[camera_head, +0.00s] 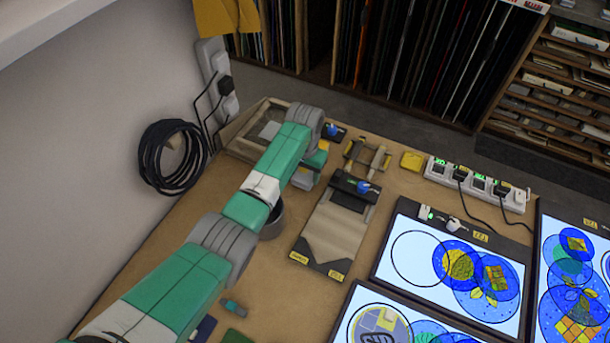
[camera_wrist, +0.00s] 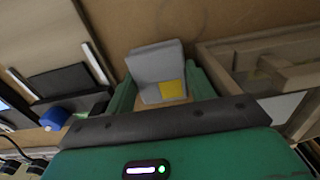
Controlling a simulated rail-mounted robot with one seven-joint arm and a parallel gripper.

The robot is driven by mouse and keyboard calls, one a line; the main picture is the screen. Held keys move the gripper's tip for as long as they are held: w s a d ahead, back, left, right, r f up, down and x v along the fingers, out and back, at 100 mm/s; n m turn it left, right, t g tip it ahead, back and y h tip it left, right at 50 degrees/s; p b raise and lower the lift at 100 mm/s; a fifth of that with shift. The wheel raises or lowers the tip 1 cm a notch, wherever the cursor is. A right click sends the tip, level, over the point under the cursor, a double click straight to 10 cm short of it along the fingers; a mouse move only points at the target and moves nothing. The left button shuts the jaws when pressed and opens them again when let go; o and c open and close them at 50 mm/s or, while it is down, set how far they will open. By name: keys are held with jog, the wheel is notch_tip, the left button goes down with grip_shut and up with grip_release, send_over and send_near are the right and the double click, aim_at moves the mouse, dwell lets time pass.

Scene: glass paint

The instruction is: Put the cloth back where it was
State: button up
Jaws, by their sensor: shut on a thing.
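My gripper (camera_wrist: 162,92) shows in the wrist view with its two green fingers on either side of a grey folded-looking piece with a yellow patch (camera_wrist: 150,64). It is shut on this piece, which I take to be the cloth, though its material is hard to tell. In the head view my gripper (camera_head: 308,178) is over the back left of the table, and my arm partly covers it.
A wooden tray (camera_wrist: 220,52) lies close right of my gripper in the wrist view. A dark-ended board with yellow labels (camera_head: 325,240) lies right of my arm. Glowing panels (camera_head: 405,265), a power strip (camera_head: 515,201) and a yellow block (camera_head: 412,161) are farther right. A grey cup (camera_head: 272,222) stands beside my arm.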

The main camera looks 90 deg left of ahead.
aim_at(305, 174)
jog(key=shift+f, duration=0.6)
jog(key=o, duration=0.7)
jog(key=shift+o, duration=0.2)
notch_tip(305, 174, up, 12)
jog(key=p, duration=0.2)
jog(key=shift+r+p, duration=0.15)
jog(key=shift+p, duration=0.25)
